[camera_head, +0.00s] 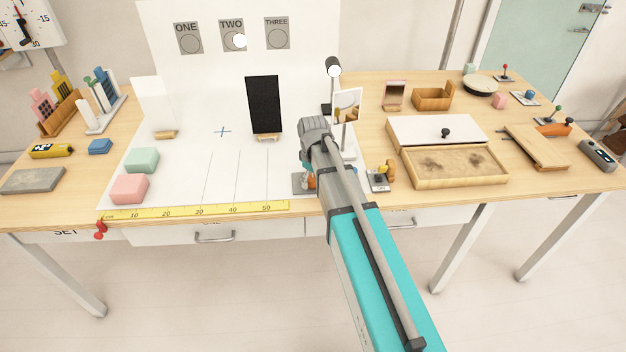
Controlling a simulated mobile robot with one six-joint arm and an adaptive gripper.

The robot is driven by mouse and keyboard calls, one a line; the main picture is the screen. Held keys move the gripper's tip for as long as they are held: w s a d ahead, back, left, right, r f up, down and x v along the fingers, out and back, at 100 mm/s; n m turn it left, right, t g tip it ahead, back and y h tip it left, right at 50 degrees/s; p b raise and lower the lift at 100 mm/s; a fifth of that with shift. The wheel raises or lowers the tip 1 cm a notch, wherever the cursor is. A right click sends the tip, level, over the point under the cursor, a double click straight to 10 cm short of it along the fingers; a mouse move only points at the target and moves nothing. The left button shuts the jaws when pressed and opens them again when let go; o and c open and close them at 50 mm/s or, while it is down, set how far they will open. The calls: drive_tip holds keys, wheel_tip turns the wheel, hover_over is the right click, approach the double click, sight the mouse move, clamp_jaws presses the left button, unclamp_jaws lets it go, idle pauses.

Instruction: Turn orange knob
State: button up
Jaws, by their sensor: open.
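A small orange piece, seemingly the orange knob (311,181), shows on a grey plate (299,186) near the table's front edge. My arm hides much of it, so its shape and angle cannot be made out. My gripper (314,137) is above and behind this spot in the picture, at the end of my turquoise arm. It is open, and I see nothing held in it. The fingertips are mostly hidden by the wrist, so I cannot tell whether they touch anything.
A mirror on a stand (347,105) and a lamp (334,69) stand close right of my gripper. A black panel (264,105) stands to its left. A small plate with a yellow-brown piece (386,172) sits to the right. The white mat (185,182) has free room.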

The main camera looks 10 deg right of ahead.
drive_tip(key=c, duration=1.1)
drive_tip(key=shift+c, duration=0.2)
drive_tip(key=m, duration=0.5)
drive_tip(key=shift+m, duration=2.3)
